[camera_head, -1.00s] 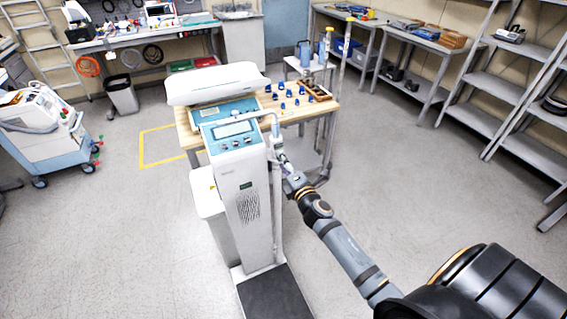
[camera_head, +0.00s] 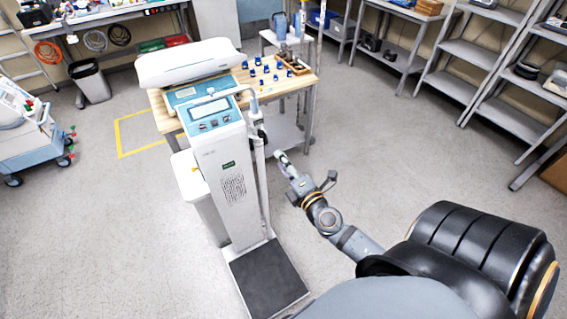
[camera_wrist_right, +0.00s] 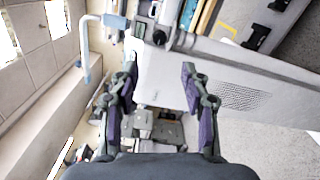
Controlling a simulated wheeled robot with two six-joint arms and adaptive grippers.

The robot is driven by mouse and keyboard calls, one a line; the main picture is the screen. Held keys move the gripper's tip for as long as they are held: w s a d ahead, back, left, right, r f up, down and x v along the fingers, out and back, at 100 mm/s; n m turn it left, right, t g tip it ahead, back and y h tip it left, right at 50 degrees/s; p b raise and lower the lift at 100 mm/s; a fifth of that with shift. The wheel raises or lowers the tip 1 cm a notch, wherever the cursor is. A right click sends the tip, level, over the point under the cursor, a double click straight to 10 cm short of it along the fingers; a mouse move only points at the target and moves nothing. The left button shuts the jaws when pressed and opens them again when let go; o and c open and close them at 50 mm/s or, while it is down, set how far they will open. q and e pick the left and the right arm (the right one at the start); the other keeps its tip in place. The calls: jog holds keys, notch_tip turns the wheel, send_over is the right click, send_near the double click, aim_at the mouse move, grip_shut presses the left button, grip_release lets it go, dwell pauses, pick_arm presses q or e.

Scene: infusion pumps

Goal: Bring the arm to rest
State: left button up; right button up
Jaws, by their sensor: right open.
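My right arm reaches in from the lower right in the head view. Its gripper (camera_head: 282,160) hangs in free air just right of the tall white scale column (camera_head: 222,165), apart from it. In the right wrist view the two fingers of this gripper (camera_wrist_right: 157,95) are spread open with nothing between them. The white column with its vent slots (camera_wrist_right: 245,97) lies beyond the fingers there, tilted by the camera's roll. My left gripper does not show in any view.
The scale has a dark foot plate (camera_head: 268,282) on the floor. A wooden table (camera_head: 300,84) with several small blue items stands behind it. Metal shelves (camera_head: 478,55) stand at the right. The floor between shelves and arm is clear.

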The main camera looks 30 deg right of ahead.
dwell(0.3)
jog(key=s+d+f+m+g+h, duration=0.1)
jog(key=s+d+f+m+g, duration=0.2)
jog(key=f, duration=0.9)
jog(key=s+d+f+m+g, duration=0.1)
jog(key=s+f+m+g, duration=0.3)
jog(key=f, duration=0.7)
jog(key=s+d+f+m+g+h, duration=0.15)
jog(key=s+d+f+m, duration=0.35)
jog(key=f, duration=0.7)
jog(key=s+a+f+m+g+y, duration=0.1)
jog(key=s+a+f+m+g, duration=0.1)
jog(key=s+f, duration=0.3)
jog(key=s+a+f+m+g, duration=0.3)
jog(key=s+f, duration=0.3)
jog(key=s, duration=0.6)
jog(key=s+a+f+m+g+y, duration=0.1)
jog(key=s+a+f+m+g, duration=0.1)
jog(key=s, duration=0.6)
notch_tip(320, 180, down, 4)
jog(key=a+g, duration=0.1)
jog(key=a, duration=0.1)
jog(key=shift+s+a+r+m+y, duration=0.15)
jog(key=shift+s+a+m+y, duration=0.1)
jog(key=shift+a+m+y, duration=0.15)
